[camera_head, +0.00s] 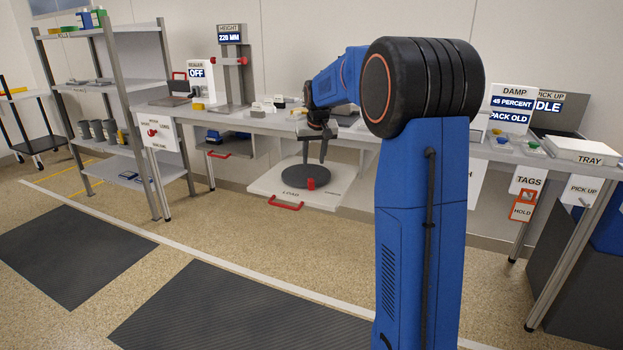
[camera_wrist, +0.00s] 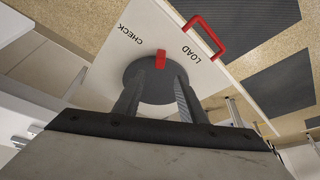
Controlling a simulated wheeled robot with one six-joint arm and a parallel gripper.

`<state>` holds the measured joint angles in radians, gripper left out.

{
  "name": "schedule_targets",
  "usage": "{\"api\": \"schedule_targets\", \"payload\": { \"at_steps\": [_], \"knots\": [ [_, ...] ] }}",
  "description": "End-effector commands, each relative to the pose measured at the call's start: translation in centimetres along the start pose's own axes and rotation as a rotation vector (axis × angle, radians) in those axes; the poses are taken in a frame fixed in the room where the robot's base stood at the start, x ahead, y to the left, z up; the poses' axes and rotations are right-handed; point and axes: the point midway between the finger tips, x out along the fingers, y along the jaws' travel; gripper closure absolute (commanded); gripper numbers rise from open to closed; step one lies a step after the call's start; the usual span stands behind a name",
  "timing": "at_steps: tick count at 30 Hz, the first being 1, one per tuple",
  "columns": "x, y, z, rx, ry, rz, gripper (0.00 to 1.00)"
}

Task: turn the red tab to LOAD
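The red tab (camera_head: 311,184) stands on the front part of a dark round disc (camera_head: 291,176) on a white pull-out board (camera_head: 262,187). In the wrist view the tab (camera_wrist: 161,61) sits at the disc's edge, between the printed words LOAD (camera_wrist: 191,53) and CHECK (camera_wrist: 130,38), at neither word. My gripper (camera_head: 315,160) points down above the disc, apart from the tab. In the wrist view my gripper (camera_wrist: 159,77) is open, with its two fingers spread over the disc and nothing between them. The exact gap to the tab is hard to judge.
A red handle (camera_head: 286,206) is on the board's front edge. The bench (camera_head: 215,117) above holds several devices and small parts. A grey shelf rack (camera_head: 110,85) stands at left. The floor in front has dark mats (camera_head: 225,310) and is clear.

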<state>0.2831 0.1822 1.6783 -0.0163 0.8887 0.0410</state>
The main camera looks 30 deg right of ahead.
Motion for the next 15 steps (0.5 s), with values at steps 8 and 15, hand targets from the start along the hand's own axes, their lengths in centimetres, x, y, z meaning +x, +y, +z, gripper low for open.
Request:
{"api": "schedule_targets", "payload": {
  "at_steps": [8,15],
  "knots": [
    [5.1,0.0,0.1,0.000,-0.002,0.000,0.62],
    [8.8,0.0,0.1,0.000,-0.002,0.000,0.62]
  ]
}}
